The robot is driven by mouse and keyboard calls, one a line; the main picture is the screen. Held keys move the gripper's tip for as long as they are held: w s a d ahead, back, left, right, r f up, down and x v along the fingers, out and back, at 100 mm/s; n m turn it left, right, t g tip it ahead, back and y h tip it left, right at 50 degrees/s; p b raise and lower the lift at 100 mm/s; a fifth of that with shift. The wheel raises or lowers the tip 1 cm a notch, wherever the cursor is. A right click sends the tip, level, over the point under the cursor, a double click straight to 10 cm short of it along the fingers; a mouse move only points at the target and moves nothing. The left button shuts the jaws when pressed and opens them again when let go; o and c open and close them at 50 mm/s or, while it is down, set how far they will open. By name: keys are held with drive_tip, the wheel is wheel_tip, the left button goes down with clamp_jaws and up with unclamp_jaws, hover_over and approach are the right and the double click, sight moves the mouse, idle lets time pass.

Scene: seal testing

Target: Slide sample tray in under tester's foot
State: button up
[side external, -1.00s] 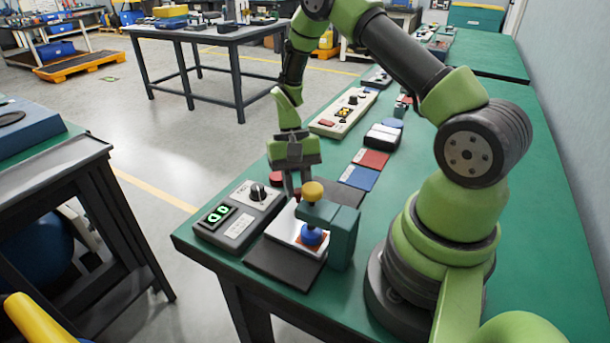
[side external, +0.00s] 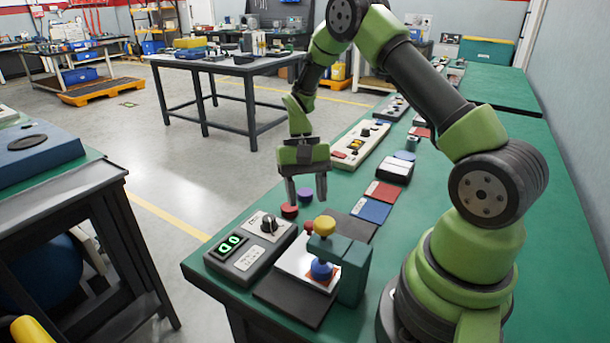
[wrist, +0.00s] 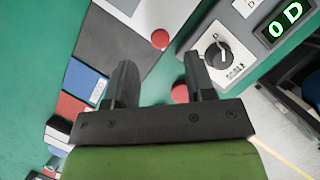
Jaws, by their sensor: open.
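The sample tray (side external: 296,258) is a pale flat plate with a red knob (side external: 308,226) at its far end. It lies on the tester's dark base (side external: 292,302), and an orange-red patch on it sits beneath the tester's blue foot (side external: 321,270). Whether the foot touches the patch is hard to tell. My gripper (side external: 306,197) is open and empty, above and beyond the red knob. In the wrist view, the tray (wrist: 140,12) and its knob (wrist: 160,39) lie ahead of my open fingers (wrist: 158,68).
A grey control box (side external: 250,248) with a dial and green display stands left of the tray. A red disc (side external: 289,210) and a purple disc (side external: 304,194) lie near my gripper. Blue (side external: 371,210) and red (side external: 383,191) pads lie to the right.

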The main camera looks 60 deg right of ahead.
drive_tip(key=v, duration=0.5)
drive_tip(key=s+a+r+n+t+h, duration=0.1)
drive_tip(key=s+a+r+t, duration=0.2)
drive_tip(key=r, duration=0.4)
drive_tip(key=s+a+r+n+t+h, duration=0.1)
drive_tip(key=s+a+r+n+t, duration=0.1)
drive_tip(key=a+r, duration=0.45)
drive_tip(key=s+a+r+n+t, duration=0.1)
drive_tip(key=s+r+t, duration=0.1)
drive_tip(key=s, duration=0.3)
drive_tip(key=s+a+r+n+t, duration=0.1)
drive_tip(key=s+a+r+t, duration=0.1)
drive_tip(key=s, duration=0.3)
drive_tip(key=shift+a+r+t+y, duration=0.35)
drive_tip(key=shift+t+y, duration=0.05)
drive_tip(key=shift+t, duration=0.3)
drive_tip(key=shift+s, duration=0.1)
